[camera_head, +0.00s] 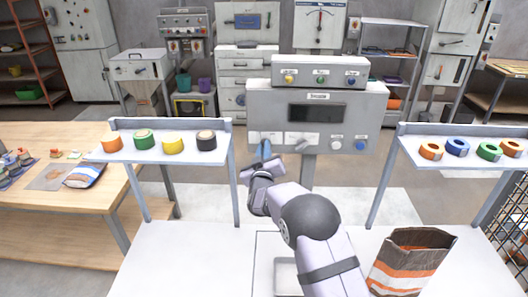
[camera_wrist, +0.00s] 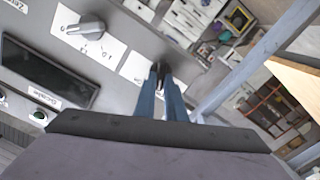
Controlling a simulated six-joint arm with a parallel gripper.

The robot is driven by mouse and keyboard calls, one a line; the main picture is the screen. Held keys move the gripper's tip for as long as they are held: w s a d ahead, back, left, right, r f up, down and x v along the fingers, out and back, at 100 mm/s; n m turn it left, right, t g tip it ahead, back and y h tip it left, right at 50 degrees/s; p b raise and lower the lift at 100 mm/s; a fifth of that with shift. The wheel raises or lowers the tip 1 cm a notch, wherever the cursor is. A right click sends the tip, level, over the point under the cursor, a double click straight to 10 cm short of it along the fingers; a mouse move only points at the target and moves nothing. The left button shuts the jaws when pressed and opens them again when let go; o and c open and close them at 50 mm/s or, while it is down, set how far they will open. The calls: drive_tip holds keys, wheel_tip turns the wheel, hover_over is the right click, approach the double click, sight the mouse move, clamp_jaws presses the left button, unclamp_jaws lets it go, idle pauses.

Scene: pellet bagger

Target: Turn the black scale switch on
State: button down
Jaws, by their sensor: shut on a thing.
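The grey scale panel (camera_head: 275,105) stands ahead of me. My gripper (camera_head: 264,150) is at its lower left, in front of a white label plate. In the wrist view, the blue fingers of my gripper (camera_wrist: 161,80) are closed around a small dark piece, the black scale switch (camera_wrist: 158,67), beside a white plate (camera_wrist: 134,68). The fingers hide most of the switch, so I cannot tell which way it is set. In the head view the switch is hidden behind my gripper.
A grey rotary knob (camera_head: 303,144) sits on the plate to the right, with two round buttons (camera_head: 348,145) beyond it. An open striped bag (camera_head: 412,260) stands at front right. Shelves with tape rolls flank the panel: left shelf (camera_head: 165,152), right shelf (camera_head: 455,158).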

drive_tip(key=m+b, duration=0.3)
drive_tip(key=b, duration=0.1)
drive_tip(key=m+b, duration=0.4)
drive_tip(key=b, duration=0.1)
drive_tip(key=m+b, duration=0.4)
drive_tip(key=b, duration=0.1)
drive_tip(key=shift+d, duration=0.35)
drive_tip(key=shift+b, duration=0.3)
drive_tip(key=c, duration=1.8)
unclamp_jaws()
drive_tip(key=shift+s, duration=0.15)
